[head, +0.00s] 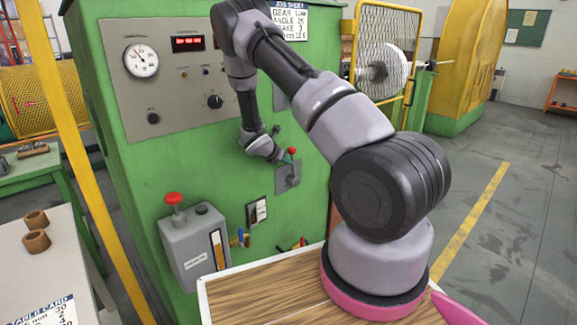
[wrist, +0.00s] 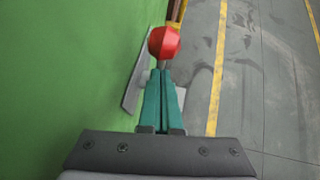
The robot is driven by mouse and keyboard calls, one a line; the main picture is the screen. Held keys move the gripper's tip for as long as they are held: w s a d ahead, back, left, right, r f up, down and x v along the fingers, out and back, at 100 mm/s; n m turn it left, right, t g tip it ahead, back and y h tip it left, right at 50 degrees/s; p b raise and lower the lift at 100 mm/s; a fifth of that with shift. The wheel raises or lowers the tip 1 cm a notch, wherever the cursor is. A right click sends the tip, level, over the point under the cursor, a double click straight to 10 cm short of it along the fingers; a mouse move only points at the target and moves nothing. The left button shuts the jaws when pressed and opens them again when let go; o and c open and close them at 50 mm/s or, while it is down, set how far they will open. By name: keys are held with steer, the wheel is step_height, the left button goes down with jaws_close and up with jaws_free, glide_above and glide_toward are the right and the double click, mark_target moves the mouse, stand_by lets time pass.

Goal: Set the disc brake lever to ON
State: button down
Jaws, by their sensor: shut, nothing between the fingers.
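A lever with a red knob (head: 292,150) stands out from a grey plate (head: 288,180) on the green machine's front. I read no ON mark or label on it, so I cannot tell its setting. In the wrist view the red knob (wrist: 164,43) is just beyond my gripper's teal fingertips (wrist: 161,72), with the grey plate (wrist: 136,85) behind. My gripper (head: 284,157) is shut with nothing between its fingers. The fingertips overlap the lever's stem in view; I cannot tell whether they touch it.
A gauge panel (head: 170,75) is above. A wooden top (head: 270,290) is below my arm. Open floor (head: 480,200) lies to the right.

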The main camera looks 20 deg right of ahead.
mark_target(294, 151)
steer(key=shift+w+d+r+g+y, duration=0.2)
steer(key=shift+d+y, duration=0.25)
steer(key=shift+d, duration=0.1)
steer(key=shift+w+d+r+g+y, duration=0.15)
steer(key=shift+d+r+g+y, duration=0.05)
steer(key=shift+d+y, duration=0.3)
steer(key=d, duration=0.1)
steer(key=w+d, duration=0.1)
steer(key=d, duration=0.2)
steer(key=shift+w+d, duration=0.15)
steer(key=shift+w, duration=0.15)
steer(key=shift+d+r, duration=0.1)
steer(key=shift+d, duration=0.15)
steer(key=a, duration=0.1)
steer(key=s+a+r, duration=0.2)
steer(key=a, duration=0.1)
steer(key=shift+r, duration=0.15)
step_height(294, 151, up, 8)
steer(key=s+a, duration=0.2)
steer(key=shift+s+a+r, duration=0.2)
steer(key=shift+r, duration=0.05)
